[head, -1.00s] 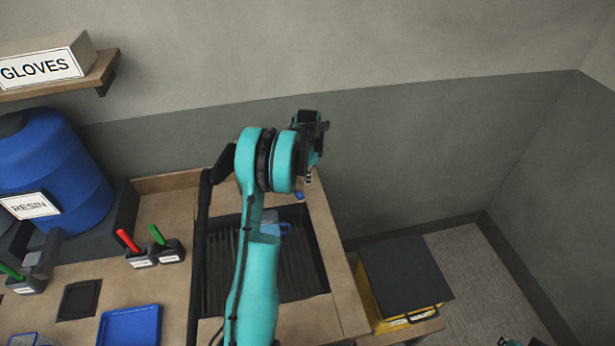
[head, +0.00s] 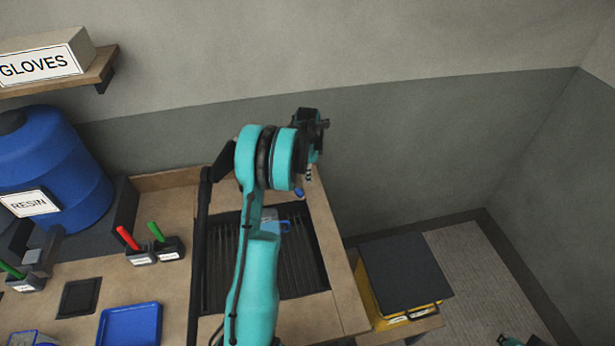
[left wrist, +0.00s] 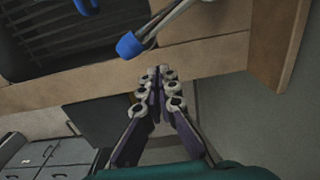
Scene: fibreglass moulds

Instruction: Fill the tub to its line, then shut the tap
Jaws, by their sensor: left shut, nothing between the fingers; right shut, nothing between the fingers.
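The blue tub (head: 270,226) stands on the dark drain grate of the sink, mostly behind my left arm; its handle shows at its right. Its fill line and water level cannot be seen. My left gripper (head: 312,168) is above the back right of the sink, shut and empty. In the left wrist view its fingertips (left wrist: 160,80) sit just below a blue-tipped lever (left wrist: 130,45) on metal rods, apparently the tap's, with a gap between. The blue tip also shows in the head view (head: 299,192). Part of my right gripper (head: 510,341) shows at the bottom edge, shut.
A blue resin drum (head: 60,170) stands at the left, with red and green-handled tools (head: 150,248) in front. A blue tray (head: 130,325) lies on the bench. A yellow bin with a dark lid (head: 405,275) stands right of the sink, beside open floor.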

